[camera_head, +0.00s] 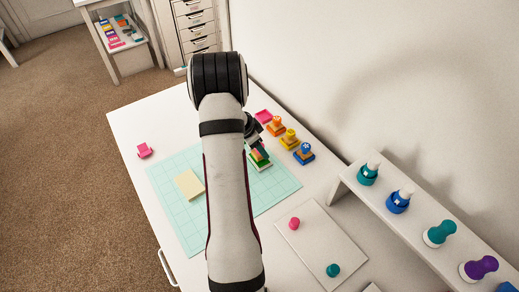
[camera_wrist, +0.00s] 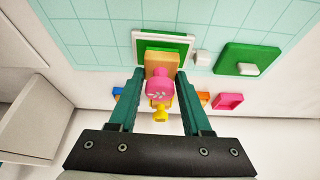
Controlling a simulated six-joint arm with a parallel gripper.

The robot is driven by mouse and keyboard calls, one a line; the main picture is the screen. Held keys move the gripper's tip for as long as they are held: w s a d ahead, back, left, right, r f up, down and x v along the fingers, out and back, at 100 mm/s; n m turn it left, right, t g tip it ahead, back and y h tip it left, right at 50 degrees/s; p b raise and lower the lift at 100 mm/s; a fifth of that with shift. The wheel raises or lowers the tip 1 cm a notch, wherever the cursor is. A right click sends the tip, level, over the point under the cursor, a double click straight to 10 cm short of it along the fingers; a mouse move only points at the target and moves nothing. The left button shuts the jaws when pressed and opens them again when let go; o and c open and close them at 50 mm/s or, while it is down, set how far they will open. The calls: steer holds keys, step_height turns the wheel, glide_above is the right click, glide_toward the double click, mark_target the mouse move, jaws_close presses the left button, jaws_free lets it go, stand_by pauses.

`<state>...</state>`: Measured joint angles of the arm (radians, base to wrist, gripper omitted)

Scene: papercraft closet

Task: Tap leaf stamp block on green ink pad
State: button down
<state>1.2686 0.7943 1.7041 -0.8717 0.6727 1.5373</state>
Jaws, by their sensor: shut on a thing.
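The leaf stamp block (camera_wrist: 162,62) has a wooden base and a pink top with a white leaf mark. My gripper (camera_wrist: 159,80), with teal fingers, is shut on it. The green ink pad (camera_wrist: 176,42) lies open in a pale frame on the mat, right at the block's base in the wrist view. I cannot tell whether the block touches the pad. In the head view, my gripper (camera_head: 253,138) points down at the green pad (camera_head: 260,164), and my arm hides part of this area.
A green lid-like piece (camera_wrist: 243,58) lies beside the pad. Orange (camera_head: 276,127), yellow (camera_head: 289,139) and blue (camera_head: 304,154) pieces stand near the wall. A cream paper stack (camera_head: 189,184) lies on the grid mat (camera_head: 180,218). A raised shelf (camera_head: 405,225) holds several knobbed stamps.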

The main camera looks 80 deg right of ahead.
steer(key=shift+f, duration=0.55)
stand_by(1.1)
steer(key=c, duration=0.9)
jaws_free()
jaws_close()
steer(key=shift+r, duration=3.05)
